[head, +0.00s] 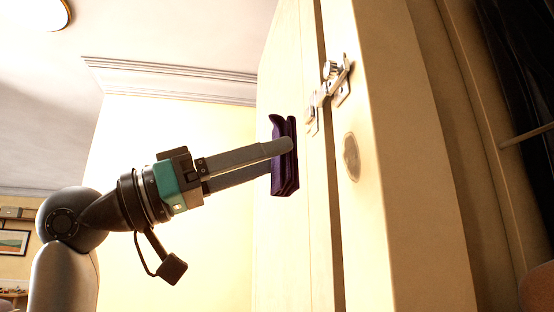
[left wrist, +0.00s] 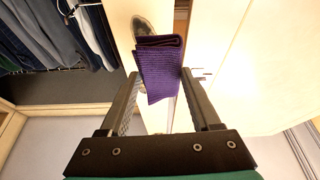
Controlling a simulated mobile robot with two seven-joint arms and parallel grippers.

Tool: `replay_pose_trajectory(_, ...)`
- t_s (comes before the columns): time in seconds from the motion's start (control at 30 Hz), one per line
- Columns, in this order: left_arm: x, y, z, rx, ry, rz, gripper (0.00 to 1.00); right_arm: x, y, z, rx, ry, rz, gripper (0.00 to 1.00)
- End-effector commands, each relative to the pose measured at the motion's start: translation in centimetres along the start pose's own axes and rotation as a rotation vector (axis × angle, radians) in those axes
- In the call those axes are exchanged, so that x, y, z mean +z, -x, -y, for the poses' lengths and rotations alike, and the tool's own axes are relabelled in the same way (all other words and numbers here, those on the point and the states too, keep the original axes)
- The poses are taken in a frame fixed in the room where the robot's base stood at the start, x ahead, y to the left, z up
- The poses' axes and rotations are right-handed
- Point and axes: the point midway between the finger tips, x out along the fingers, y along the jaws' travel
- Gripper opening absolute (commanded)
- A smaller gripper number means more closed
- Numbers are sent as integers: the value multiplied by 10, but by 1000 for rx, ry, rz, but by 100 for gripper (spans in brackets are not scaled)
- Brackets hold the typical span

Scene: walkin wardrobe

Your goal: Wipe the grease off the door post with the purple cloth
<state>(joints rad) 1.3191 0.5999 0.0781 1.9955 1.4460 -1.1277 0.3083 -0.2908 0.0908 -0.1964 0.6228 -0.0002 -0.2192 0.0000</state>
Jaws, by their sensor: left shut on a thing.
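The purple cloth (head: 278,183) is folded and held between the fingers of my left gripper (head: 284,150), which is shut on it. In the head view the cloth is in front of the pale door panel, left of the door post (head: 375,230). A grey-brown grease patch (head: 351,157) shows on the post, to the right of the cloth and below the latch. In the left wrist view the cloth (left wrist: 160,72) overlaps the lower part of the grease patch (left wrist: 143,25). I cannot tell whether the cloth touches any surface. My right gripper is not in view.
A metal latch (head: 330,82) sticks out near the top of the door and post. A dark gap runs between them. Hanging clothes (left wrist: 45,35) show at the left of the left wrist view. A framed picture (head: 14,243) hangs far left.

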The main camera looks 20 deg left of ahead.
Motion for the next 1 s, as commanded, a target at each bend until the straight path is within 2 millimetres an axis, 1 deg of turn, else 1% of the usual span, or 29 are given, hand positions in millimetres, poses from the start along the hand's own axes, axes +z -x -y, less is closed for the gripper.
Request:
replay_pose_trajectory(0.1,4,-11,-1,3,2,0,19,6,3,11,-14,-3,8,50)
replay_pose_trajectory(0.23,10,-24,-1,3,3,2,19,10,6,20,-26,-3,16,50)
replay_pose_trajectory(0.5,19,-45,0,2,3,2,19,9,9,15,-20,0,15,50)
replay_pose_trajectory(0.7,21,-50,0,0,2,2,19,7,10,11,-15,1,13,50)
replay_pose_trajectory(1.0,22,-50,0,0,2,2,19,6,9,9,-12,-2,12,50)
